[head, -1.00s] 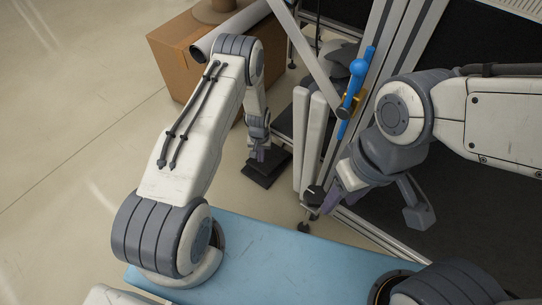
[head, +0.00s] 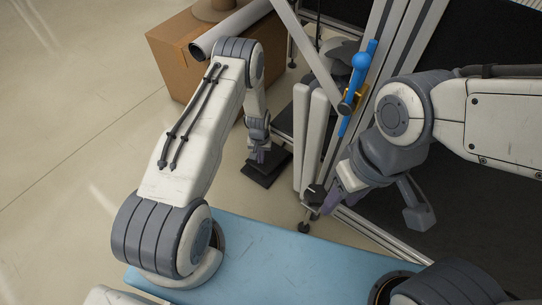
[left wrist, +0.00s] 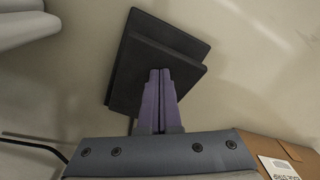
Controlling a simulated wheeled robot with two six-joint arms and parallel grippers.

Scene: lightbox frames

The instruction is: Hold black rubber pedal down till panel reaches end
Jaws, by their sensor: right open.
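The black rubber pedal (head: 264,176) is a flat dark plate on the floor beside the machine frame. In the left wrist view the pedal (left wrist: 185,45) shows as two stacked plates, the upper one turned slightly against the lower. My left gripper (head: 257,158) points down at the pedal, its purple fingers (left wrist: 159,74) together with nothing between them. The fingertips overlap the top plate; whether they press it cannot be told. My right gripper (head: 325,200) is open beside a small black knob (head: 314,193) at the frame's lower corner. I cannot clearly identify the panel.
A metal frame with pale upright posts (head: 301,135) stands just right of the pedal. A blue handle (head: 361,62) is on a rail. A cardboard box (head: 174,62) with a rolled tube (head: 232,31) stands behind my left arm. Open floor lies to the left.

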